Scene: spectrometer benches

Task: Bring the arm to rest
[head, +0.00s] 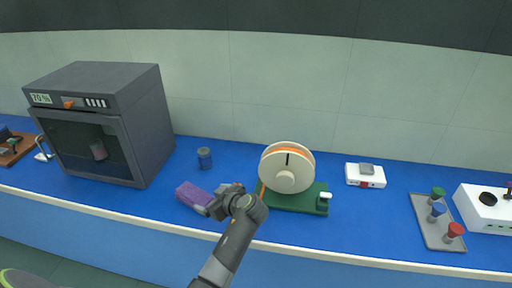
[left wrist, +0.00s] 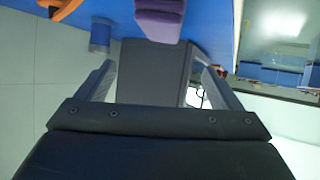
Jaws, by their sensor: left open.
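My left arm reaches in from the bottom of the head view, with its gripper (head: 222,197) over the blue bench. In the left wrist view the gripper (left wrist: 158,78) has its two fingers spread wide with nothing between them that it holds. A purple block (head: 193,196) with a pale end lies on the bench just left of the gripper. The block also shows past the fingers in the left wrist view (left wrist: 160,18). Whether the gripper touches the block cannot be told. My right gripper is not in view.
A dark grey oven (head: 141,123) stands at the left, with a blue jar (head: 204,158) beside it. A cream wheel (head: 287,167) on a green base is right of the gripper. Further right are a white device (head: 365,175), a grey tray (head: 427,224) with coloured knobs and a white box (head: 485,207).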

